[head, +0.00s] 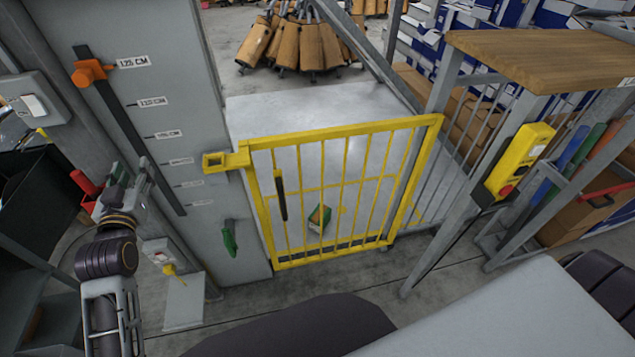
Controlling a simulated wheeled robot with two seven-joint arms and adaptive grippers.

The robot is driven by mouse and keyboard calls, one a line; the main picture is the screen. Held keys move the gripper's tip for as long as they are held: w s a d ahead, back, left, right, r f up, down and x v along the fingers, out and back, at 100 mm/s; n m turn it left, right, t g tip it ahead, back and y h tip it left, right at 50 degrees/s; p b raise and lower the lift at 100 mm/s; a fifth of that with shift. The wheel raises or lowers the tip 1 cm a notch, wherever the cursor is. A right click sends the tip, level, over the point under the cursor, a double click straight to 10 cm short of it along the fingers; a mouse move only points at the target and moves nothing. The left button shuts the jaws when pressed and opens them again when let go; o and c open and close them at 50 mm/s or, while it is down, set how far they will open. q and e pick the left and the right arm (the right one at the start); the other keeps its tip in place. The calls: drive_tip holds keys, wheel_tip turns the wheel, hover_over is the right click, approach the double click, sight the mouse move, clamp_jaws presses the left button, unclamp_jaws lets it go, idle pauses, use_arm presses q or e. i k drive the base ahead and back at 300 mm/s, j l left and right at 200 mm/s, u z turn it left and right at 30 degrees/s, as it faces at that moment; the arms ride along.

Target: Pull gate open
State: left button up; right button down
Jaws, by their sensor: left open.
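The yellow barred gate (345,187) stands upright in the middle of the head view, and looks shut across the opening between the grey panel and the metal fence. A black upright handle (281,195) is on its left side. A yellow latch-like bracket (226,160) sits at its upper left corner, against the grey panel. My left gripper (137,183) is at the left, in front of the grey panel, open and empty. It is well to the left of the gate and apart from it. My right gripper is not in view.
A grey panel (150,75) with a height scale and an orange slider (90,72) stands left of the gate. A yellow control box (520,160) is on the right post. Bare floor lies before the gate.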

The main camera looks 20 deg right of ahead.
sight(242, 159)
drive_tip(key=z, duration=1.05)
drive_tip(key=k+l+z, duration=0.25)
drive_tip(key=k+l, duration=0.05)
drive_tip(key=l, duration=0.1)
